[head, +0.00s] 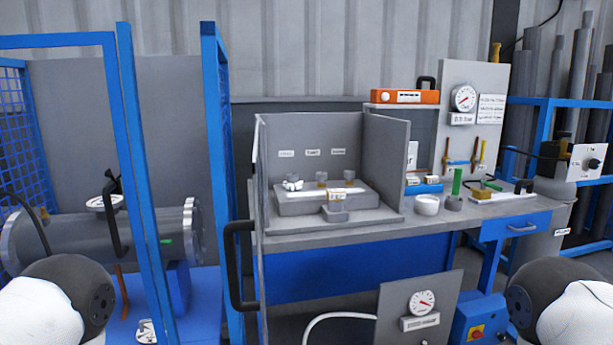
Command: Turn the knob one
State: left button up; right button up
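Several knob-like parts show, and I cannot tell which one is meant. A dark knob (593,163) sits on a small light panel at the far right. A red and yellow rotary switch (477,332) is on a blue box at the bottom right. Small brass and grey fittings (321,178) stand on a grey block inside the open grey enclosure on the bench, under three small labels too small to read. Only rounded links of my arms show at the bottom left and bottom right corners. Neither gripper is in the picture.
A blue-framed cage at left holds a flanged metal shell (75,238). Its upright posts stand before the bench. The bench (375,238) carries a white cup (427,204), a gauge board (468,90) and an orange box (402,97). A gauge panel (418,305) stands low in front.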

aim_at(291, 178)
jog(key=i+l, duration=0.1)
jog(key=l, duration=0.35)
jog(key=i+l+u, duration=0.1)
jog(key=l, duration=0.35)
jog(key=i+l+u, duration=0.1)
jog(key=l, duration=0.35)
jog(key=i+l, duration=0.15)
jog(key=i, duration=0.3)
jog(key=i+l+u, duration=0.1)
jog(key=i, duration=0.4)
